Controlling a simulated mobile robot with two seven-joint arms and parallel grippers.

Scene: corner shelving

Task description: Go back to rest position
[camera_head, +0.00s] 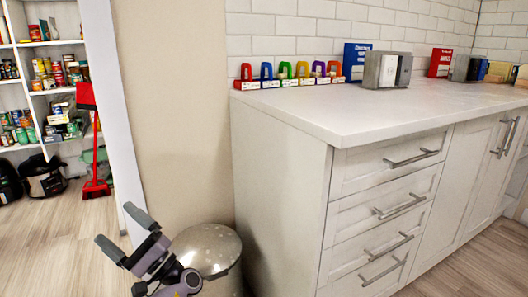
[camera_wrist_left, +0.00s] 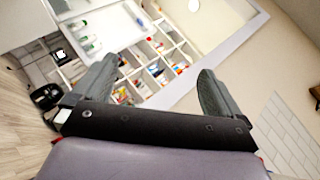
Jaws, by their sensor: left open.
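My left gripper (camera_head: 122,233) is at the lower left of the head view, in front of the doorway edge and beside the metal bin. Its two grey fingers are spread apart with nothing between them. In the left wrist view the same gripper (camera_wrist_left: 152,90) shows both fingers wide apart, with pantry shelves far behind them. My right gripper is in neither view.
A round metal bin (camera_head: 208,250) stands left of the white drawer cabinet (camera_head: 280,190). A red broom and dustpan (camera_head: 96,188) stand by the pantry shelves (camera_head: 45,92). Bare floor (camera_head: 60,240) lies at left.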

